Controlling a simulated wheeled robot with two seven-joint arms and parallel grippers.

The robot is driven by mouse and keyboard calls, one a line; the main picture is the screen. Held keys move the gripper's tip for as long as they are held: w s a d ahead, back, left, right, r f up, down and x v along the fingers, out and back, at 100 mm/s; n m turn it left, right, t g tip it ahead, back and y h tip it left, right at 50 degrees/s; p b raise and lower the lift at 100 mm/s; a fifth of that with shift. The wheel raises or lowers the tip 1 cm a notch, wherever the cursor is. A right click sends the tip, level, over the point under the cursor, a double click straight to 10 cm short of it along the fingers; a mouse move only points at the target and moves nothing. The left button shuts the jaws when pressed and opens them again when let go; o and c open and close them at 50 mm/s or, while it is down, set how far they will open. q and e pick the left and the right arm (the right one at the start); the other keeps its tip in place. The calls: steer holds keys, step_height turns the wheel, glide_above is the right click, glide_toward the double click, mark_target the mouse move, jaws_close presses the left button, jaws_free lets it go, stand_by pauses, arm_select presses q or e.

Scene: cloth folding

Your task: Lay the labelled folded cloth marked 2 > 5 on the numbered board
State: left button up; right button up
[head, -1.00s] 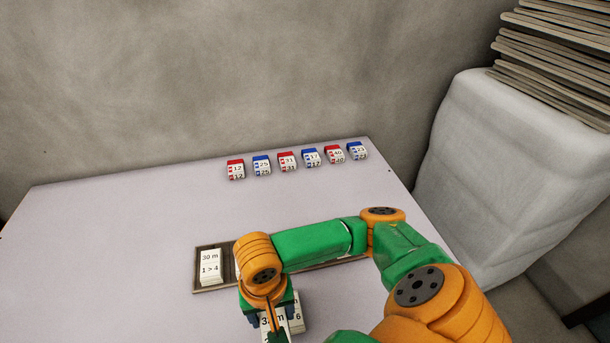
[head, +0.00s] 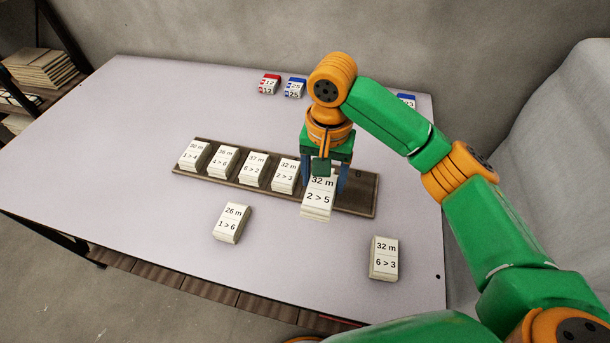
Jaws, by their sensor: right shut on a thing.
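The folded cloth marked 2 > 5 (head: 318,200) is white with a "32 m" label. My right gripper (head: 323,188) is shut on it, one dark finger on each side, pointing down. The cloth is over the right part of the long brown board (head: 362,198), and its near end reaches past the board's front edge. I cannot tell whether it touches the board. Folded cloths marked 1 > 4 (head: 194,156), 4 > 6 (head: 223,161), 6 > 2 (head: 254,169) and 2 > 3 (head: 286,175) lie in a row on the board, left of it. My left gripper is out of view.
Cloth 1 > 6 (head: 232,222) and cloth 6 > 3 (head: 384,258) lie on the table (head: 130,130) in front of the board. Red and blue numbered blocks (head: 294,87) stand at the back, some hidden by my arm. The table's left side is clear.

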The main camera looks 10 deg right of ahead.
steer(key=shift+w+d+f, duration=0.15)
steer(key=w+d+f+b, duration=0.3)
steer(key=w+d+f, duration=0.15)
steer(key=d, duration=0.25)
glide_above(357, 186)
steer(key=f, duration=0.4)
steer(key=shift+s+a+f, duration=0.1)
steer(key=shift+a+f, duration=0.2)
steer(key=f, duration=0.2)
steer(key=f+b, duration=0.1)
steer(key=shift+d, duration=0.25)
steer(key=shift+f, duration=0.3)
steer(key=shift+f, duration=0.15)
steer(key=o, duration=1.4)
steer(key=shift+c, duration=0.2)
